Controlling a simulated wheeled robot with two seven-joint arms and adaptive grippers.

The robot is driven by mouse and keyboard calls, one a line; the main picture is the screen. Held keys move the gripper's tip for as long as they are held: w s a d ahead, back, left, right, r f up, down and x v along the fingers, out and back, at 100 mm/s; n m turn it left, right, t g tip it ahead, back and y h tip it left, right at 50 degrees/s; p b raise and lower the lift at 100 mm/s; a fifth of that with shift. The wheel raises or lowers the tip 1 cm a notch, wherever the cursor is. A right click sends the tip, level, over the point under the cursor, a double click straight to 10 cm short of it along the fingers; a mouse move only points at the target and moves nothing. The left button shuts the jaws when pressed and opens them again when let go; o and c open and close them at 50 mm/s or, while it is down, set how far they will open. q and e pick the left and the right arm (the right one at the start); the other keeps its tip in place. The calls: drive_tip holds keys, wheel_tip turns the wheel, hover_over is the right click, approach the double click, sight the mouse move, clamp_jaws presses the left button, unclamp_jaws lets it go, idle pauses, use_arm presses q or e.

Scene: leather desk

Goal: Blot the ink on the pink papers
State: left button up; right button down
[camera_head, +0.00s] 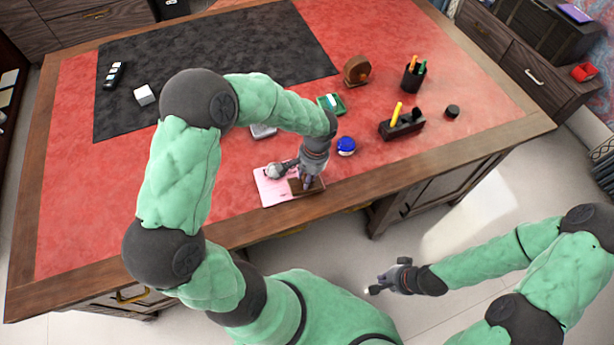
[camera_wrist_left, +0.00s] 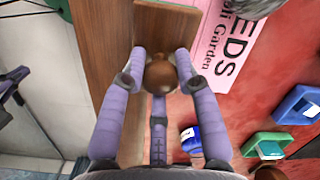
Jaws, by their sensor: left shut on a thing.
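A pink paper (camera_head: 267,188) lies on the red desk top near the front edge. It also shows in the left wrist view (camera_wrist_left: 228,40) with dark printed letters. My left gripper (camera_head: 307,182) is over the paper's right part. It is shut on the round brown knob of a wooden blotter (camera_head: 292,187); the knob is clear between the fingers in the left wrist view (camera_wrist_left: 160,74). The blotter is at the paper's right side; I cannot tell whether its underside touches. No ink mark can be made out. My right gripper (camera_head: 375,287) is off the desk's front, away from the paper, its fingers too small to judge.
A blue-topped jar (camera_head: 346,146) and a green tray (camera_head: 331,104) stand behind the gripper. The desk's left front is clear.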

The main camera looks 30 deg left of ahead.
use_arm(q)
drive_tip(key=shift+s+a+f+t+h, duration=0.1)
drive_tip(key=shift+s+a+t+h, duration=0.3)
drive_tip(key=shift+t+h, duration=0.25)
drive_tip(key=shift+s+a+t+h, duration=0.3)
drive_tip(key=shift+t+h, duration=0.15)
drive_tip(key=shift+t, duration=0.1)
drive_tip(key=shift+s+t+h+p, duration=0.15)
drive_tip(key=shift+t+h+p, duration=0.2)
drive_tip(key=shift+p, duration=0.3)
drive_tip(key=shift+w+d+f+y+b, duration=0.25)
drive_tip(key=shift+y+b, duration=0.2)
drive_tip(key=shift+b, duration=0.3)
drive_tip(key=shift+w+d+r+g+y, duration=0.1)
drive_tip(key=shift+w+g+y, duration=0.1)
drive_tip(key=shift+g, duration=0.25)
drive_tip(key=shift+w+d+r+g+y, duration=0.1)
drive_tip(key=shift+g+y, duration=0.1)
drive_tip(key=shift+g, duration=0.2)
drive_tip(key=shift+a+r+p, duration=0.1)
drive_tip(key=shift+r+p, duration=2.8)
drive_tip(key=shift+r, duration=1.2)
